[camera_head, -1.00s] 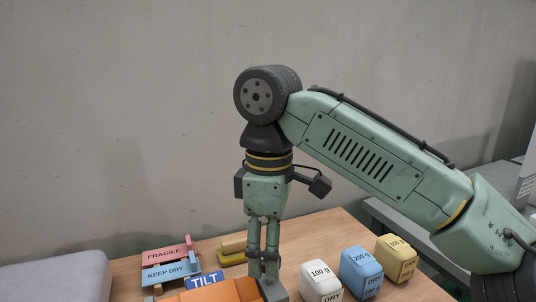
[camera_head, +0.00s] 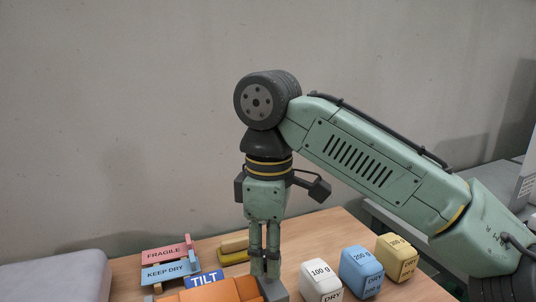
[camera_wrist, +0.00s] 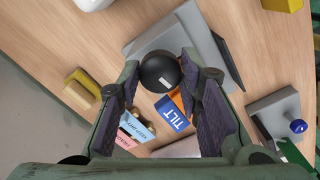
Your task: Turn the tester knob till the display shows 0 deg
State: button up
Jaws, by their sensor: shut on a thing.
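The round black tester knob (camera_wrist: 160,70) sits between my gripper's fingertips (camera_wrist: 161,74) in the wrist view, and the gripper is shut on it. Behind it lies the grey tester body (camera_wrist: 142,43), with a dark panel (camera_wrist: 229,58) at its right seen at a steep slant. No display reading can be made out. In the head view my gripper (camera_head: 265,272) points straight down at the table, beside a grey block (camera_head: 277,290). The knob cannot be seen there.
A blue TILT sign (camera_head: 206,280) and an orange object (camera_head: 232,291) lie left of my gripper. FRAGILE (camera_head: 166,253) and KEEP DRY (camera_head: 168,272) plates and a yellow block (camera_head: 234,245) are behind. White (camera_head: 320,282), blue (camera_head: 361,271) and yellow (camera_head: 396,257) weights stand right.

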jog(key=shift+c, duration=0.5)
jog(key=shift+r+m+p, duration=0.1)
jog(key=shift+m+p, duration=0.25)
jog(key=shift+m, duration=0.35)
jog(key=m, duration=0.3)
jog(key=shift+m, duration=0.4)
jog(key=shift+m, duration=0.8)
jog(key=m, duration=0.3)
jog(key=shift+m, duration=0.3)
jog(key=shift+m, duration=0.4)
jog(key=m, duration=0.4)
